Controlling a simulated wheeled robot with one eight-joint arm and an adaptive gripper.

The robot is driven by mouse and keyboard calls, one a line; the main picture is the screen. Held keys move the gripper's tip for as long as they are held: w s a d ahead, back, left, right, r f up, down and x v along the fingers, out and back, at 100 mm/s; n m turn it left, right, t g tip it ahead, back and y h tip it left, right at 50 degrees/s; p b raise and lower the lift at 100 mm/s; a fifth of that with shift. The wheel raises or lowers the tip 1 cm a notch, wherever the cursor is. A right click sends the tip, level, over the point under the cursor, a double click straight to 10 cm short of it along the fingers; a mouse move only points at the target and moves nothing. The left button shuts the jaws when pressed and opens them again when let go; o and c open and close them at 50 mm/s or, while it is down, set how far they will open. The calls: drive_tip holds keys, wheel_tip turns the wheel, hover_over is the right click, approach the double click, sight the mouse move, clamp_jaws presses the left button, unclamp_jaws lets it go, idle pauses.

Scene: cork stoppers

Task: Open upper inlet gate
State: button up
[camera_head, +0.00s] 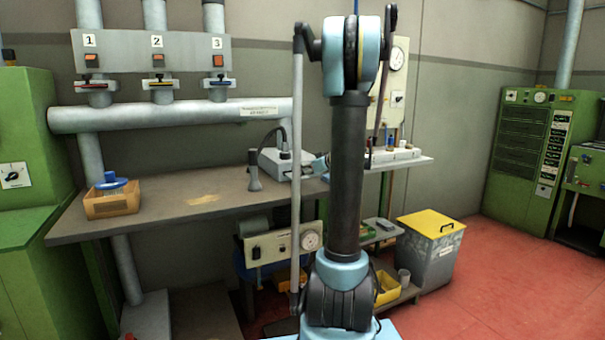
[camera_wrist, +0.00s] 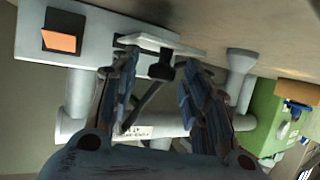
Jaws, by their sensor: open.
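A pale grey box device (camera_head: 285,160) stands at the right part of the bench. In the wrist view, which is upside down, it shows as a grey body (camera_wrist: 90,38) with an orange square (camera_wrist: 59,41). A pale flat plate (camera_wrist: 160,45) juts from it, and a small black knob (camera_wrist: 167,69) shows between my fingers. I cannot tell if this is the upper inlet gate. My gripper (camera_wrist: 160,68) is open and close around the knob, with contact unclear. In the head view my gripper (camera_head: 317,166) is beside the device's right side, partly hidden by my arm.
A wall panel (camera_head: 150,55) has gates numbered 1 to 3 with red, yellow-black and blue handles over a thick horizontal pipe (camera_head: 170,117). A wooden tray (camera_head: 112,204) and a dark nozzle (camera_head: 253,178) are on the bench (camera_head: 170,215). The red floor at right is clear.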

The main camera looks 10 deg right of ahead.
drive_tip(key=v, duration=1.2)
drive_tip(key=shift+w+f, duration=0.1)
drive_tip(key=s+a+f+m+g+h, duration=0.1)
drive_tip(key=s+a+f+m+g, duration=0.2)
drive_tip(key=s+a, duration=0.5)
drive_tip(key=s+a+f+g+h, duration=0.25)
drive_tip(key=s+a+f, duration=0.3)
drive_tip(key=s, duration=0.45)
drive_tip(key=s+d+f+m+g+h, duration=0.1)
drive_tip(key=s+f+m+h, duration=0.1)
drive_tip(key=s+f, duration=0.3)
drive_tip(key=s+d+f+m+g+h, duration=0.1)
drive_tip(key=s+f, duration=0.5)
drive_tip(key=s, duration=0.7)
drive_tip(key=shift+d+m+g+h, duration=0.4)
drive_tip(key=shift+m+g+h, duration=0.2)
drive_tip(key=shift+h, duration=0.15)
drive_tip(key=shift+f, duration=0.15)
